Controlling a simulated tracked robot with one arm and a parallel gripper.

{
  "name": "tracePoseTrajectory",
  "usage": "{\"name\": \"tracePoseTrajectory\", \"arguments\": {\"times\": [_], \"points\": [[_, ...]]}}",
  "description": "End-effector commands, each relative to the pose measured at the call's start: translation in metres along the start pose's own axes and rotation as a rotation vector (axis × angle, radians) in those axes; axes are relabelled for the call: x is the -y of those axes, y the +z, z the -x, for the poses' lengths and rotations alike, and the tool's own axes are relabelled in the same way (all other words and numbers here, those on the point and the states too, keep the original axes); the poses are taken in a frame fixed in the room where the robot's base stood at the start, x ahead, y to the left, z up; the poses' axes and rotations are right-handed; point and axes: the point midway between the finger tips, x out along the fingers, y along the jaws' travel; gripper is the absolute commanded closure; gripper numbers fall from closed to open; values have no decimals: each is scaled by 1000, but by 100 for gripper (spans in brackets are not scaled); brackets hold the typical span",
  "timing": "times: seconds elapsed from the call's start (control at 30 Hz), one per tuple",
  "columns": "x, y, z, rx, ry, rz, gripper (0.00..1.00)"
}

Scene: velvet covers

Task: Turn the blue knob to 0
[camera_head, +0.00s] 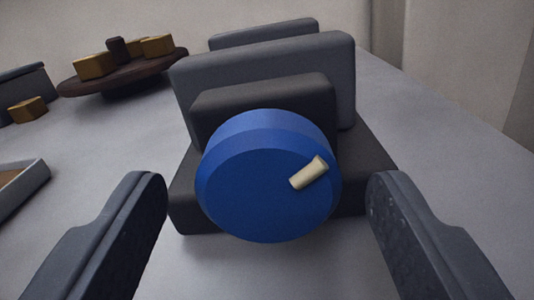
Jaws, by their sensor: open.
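The blue knob (250,185) is a thick round disc facing me, in the middle of the view. A cream pointer mark (309,173) on its face points up and to the right. The knob sits on the front of a dark grey block with a wide base (190,205). I see no numbers or scale around it. My gripper (268,202) is open, with one dark finger on each side of the knob. Both fingers look apart from it, with a gap on either side.
A round dark wooden tray (125,78) with yellow-brown blocks stands at the back left. A loose yellow-brown block (28,109) lies beside a grey box (25,82) at the far left. A shallow tray (20,185) shows at the left edge. The grey table is clear at right.

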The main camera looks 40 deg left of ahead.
Motion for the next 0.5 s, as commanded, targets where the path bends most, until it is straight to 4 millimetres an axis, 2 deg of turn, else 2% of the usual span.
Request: {"name": "tracePoseTrajectory", "arguments": {"times": [0.37,0.47,0.5], "points": [[0,0,-6,1,1,-1,35],[0,0,-6,1,1,-1,60],[0,0,-6,1,1,-1,71]]}}
